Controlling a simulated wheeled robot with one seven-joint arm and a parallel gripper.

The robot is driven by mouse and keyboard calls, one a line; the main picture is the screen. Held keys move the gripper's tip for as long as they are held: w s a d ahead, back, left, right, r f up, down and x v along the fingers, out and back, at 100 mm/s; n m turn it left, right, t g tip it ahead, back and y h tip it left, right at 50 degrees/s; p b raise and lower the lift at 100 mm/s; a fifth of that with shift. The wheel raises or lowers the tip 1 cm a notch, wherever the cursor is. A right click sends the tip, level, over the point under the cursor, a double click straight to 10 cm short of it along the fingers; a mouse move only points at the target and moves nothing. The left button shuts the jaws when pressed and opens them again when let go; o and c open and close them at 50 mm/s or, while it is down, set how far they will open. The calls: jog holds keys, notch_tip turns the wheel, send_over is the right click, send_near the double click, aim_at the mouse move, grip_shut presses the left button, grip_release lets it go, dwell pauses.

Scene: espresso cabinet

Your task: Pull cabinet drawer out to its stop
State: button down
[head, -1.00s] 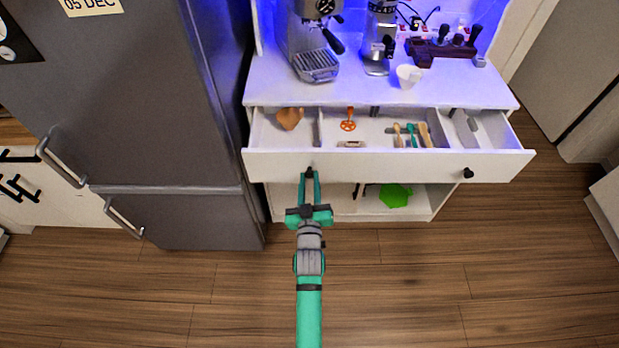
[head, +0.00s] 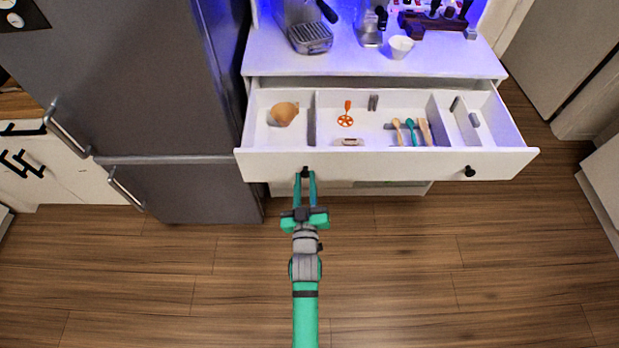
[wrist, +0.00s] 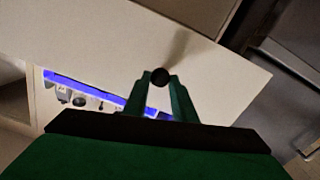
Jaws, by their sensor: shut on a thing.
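The white cabinet drawer (head: 400,163) stands well out from the cabinet in the head view, its compartments open to view from above. It has two dark round knobs, a left one (head: 305,173) and a right one (head: 470,171). My gripper (head: 305,178) is shut on the left knob, in front of the drawer. In the wrist view the knob (wrist: 160,77) sits between the tips of my green fingers, against the pale drawer front (wrist: 215,72).
The drawer holds an orange-brown bowl-like item (head: 284,113), an orange tool (head: 346,118) and several utensils (head: 412,132). A white cup (head: 401,46) and an espresso machine (head: 308,36) stand on the counter. A grey fridge (head: 150,90) is at left. The wooden floor in front is clear.

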jog(key=shift+s, duration=0.2)
jog(key=c, duration=1.5)
grip_release()
jog(key=shift+o, duration=0.2)
jog(key=s, duration=1.1)
jog(key=shift+d, duration=0.4)
jog(key=shift+w, duration=0.1)
